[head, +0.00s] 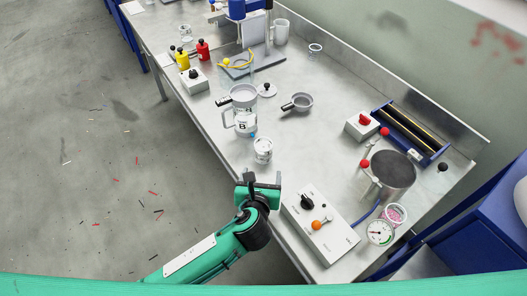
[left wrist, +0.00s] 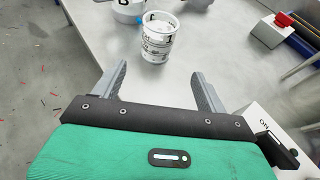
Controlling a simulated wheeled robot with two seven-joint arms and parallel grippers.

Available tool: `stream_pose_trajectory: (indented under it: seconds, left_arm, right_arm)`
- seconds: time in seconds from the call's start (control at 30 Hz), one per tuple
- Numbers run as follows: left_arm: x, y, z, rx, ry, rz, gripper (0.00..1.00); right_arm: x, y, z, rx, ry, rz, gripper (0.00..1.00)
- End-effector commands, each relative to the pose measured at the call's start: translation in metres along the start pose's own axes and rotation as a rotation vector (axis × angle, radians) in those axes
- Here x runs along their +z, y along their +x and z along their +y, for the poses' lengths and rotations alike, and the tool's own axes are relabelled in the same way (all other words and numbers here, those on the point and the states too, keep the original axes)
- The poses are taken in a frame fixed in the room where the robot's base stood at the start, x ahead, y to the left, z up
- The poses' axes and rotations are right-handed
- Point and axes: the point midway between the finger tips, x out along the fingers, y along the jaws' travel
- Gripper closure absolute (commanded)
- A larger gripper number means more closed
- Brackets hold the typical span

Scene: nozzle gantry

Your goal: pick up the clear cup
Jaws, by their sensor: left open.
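A clear cup (head: 263,150) with black markings and something white inside stands upright on the grey bench. It also shows in the left wrist view (left wrist: 158,40), at the top centre. My left gripper (head: 264,181) is open and empty, just nearer to me than the cup. In the left wrist view its two fingers (left wrist: 159,78) point toward the cup, which lies beyond the tips and roughly midway between them. The fingers do not touch the cup. My right gripper is not in view.
A white jug marked B (head: 244,122) stands close behind the cup. A control box (head: 322,226) with a black knob and an orange knob lies to the gripper's right. The bench is bare right of the cup.

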Motion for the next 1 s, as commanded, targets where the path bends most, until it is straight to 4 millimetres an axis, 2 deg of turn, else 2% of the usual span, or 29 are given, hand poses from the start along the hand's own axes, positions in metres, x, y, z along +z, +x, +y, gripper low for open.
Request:
stream_pose_trajectory:
  seconds: [0.1, 0.3, 0.53, 0.8, 1.0]
  left_arm:
    - [0.002, 0.025, 0.0, 0.002, -0.002, 0.001, 0.25]
    - [0.001, 0.056, 0.0, 0.001, -0.005, 0.001, 0.25]
    - [0.001, 0.07, 0.002, 0.002, -0.006, 0.002, 0.25]
    - [0.001, 0.105, 0.006, 0.002, -0.007, 0.002, 0.25]
    - [0.0, 0.117, 0.005, 0.0, -0.007, 0.002, 0.25]
  right_arm:
    - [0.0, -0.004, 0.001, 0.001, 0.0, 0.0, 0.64]
    - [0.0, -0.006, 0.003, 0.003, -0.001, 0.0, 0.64]
    - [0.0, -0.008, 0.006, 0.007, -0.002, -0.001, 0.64]
    - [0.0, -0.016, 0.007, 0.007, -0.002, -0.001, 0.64]
    - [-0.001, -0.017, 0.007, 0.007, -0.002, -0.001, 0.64]
